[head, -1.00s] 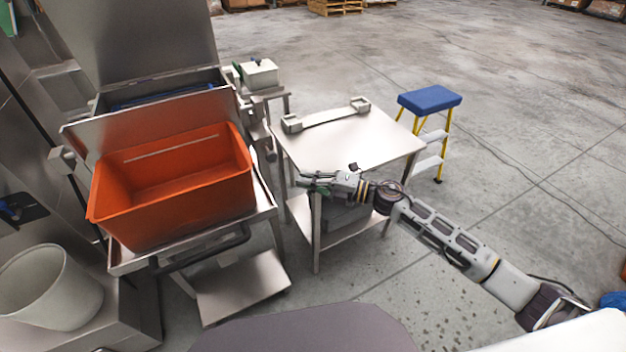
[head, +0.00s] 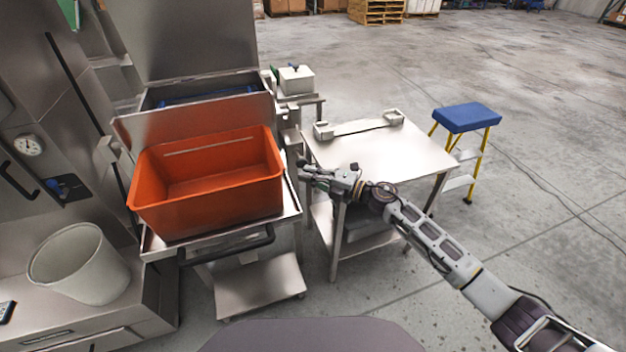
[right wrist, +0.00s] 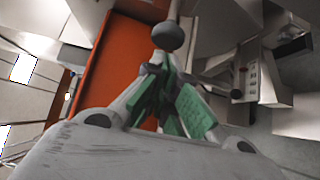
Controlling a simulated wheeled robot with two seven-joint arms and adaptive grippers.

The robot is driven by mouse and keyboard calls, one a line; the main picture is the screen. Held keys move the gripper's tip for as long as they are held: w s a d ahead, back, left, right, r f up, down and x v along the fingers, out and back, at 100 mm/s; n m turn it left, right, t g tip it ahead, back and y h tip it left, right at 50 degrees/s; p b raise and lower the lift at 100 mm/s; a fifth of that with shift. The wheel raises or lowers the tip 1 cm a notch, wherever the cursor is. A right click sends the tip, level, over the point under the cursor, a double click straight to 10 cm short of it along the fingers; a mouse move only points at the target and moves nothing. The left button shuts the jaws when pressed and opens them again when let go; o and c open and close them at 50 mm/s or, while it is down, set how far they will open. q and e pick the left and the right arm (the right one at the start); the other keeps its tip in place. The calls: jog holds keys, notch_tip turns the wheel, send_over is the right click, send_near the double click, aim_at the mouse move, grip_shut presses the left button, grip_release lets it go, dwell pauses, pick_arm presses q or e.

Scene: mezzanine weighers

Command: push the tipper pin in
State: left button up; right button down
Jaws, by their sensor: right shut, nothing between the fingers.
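The tipper (head: 290,208) is a steel frame carrying an orange tub (head: 225,200) at left centre in the head view. In the right wrist view a dark round knob (right wrist: 168,36) on a pale stem, which looks like the tipper pin, stands just beyond my fingertips. I cannot tell whether they touch it. I cannot make out the knob in the head view. My right gripper (head: 303,168) is shut and empty at the tipper's right side, close to the tub's right wall. Its green-padded fingers (right wrist: 160,78) meet in the right wrist view. My left gripper is not in view.
A steel table (head: 385,155) with a raised bracket stands right of the tipper, partly behind my right arm. A blue-topped step stool (head: 467,117) is farther right. A white bin (head: 80,265) stands at left. Open floor lies at right.

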aim_at(302, 165)
jog(key=w, duration=0.2)
jog(key=w+a+b, duration=0.1)
jog(key=shift+w, duration=0.35)
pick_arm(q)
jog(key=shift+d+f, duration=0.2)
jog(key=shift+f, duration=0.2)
pick_arm(e)
jog(key=shift+r, duration=0.1)
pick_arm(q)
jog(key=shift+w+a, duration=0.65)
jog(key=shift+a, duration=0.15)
pick_arm(e)
jog(key=shift+d, duration=0.15)
